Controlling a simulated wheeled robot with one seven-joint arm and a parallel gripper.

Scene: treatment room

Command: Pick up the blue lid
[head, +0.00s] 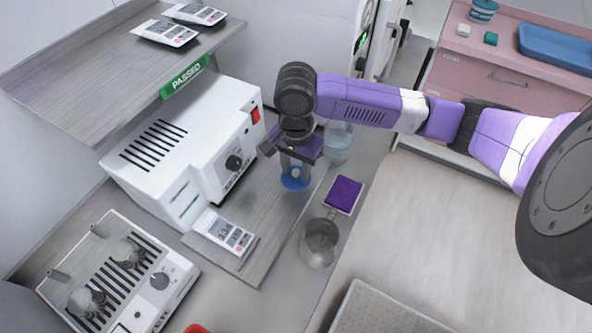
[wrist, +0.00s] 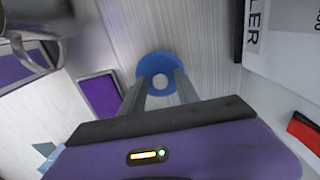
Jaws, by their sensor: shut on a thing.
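The blue lid (head: 295,180) is a round blue piece with a pale hole or centre. In the head view it shows at the lower end of my gripper (head: 297,164), over the grey wooden board. In the wrist view the blue lid (wrist: 158,68) sits between the tips of the two grey fingers of my gripper (wrist: 160,84). The fingers are shut on it. I cannot tell whether it touches the board beneath. Part of its near side is hidden by the fingers.
A white device (head: 190,140) stands left of my gripper, close by. A metal cup (head: 319,242), a purple pad (head: 344,194) and a clear container (head: 338,142) are to the right. A white calculator-like meter (head: 225,232) lies on the board (head: 270,232). A shelf (head: 70,75) overhangs the upper left.

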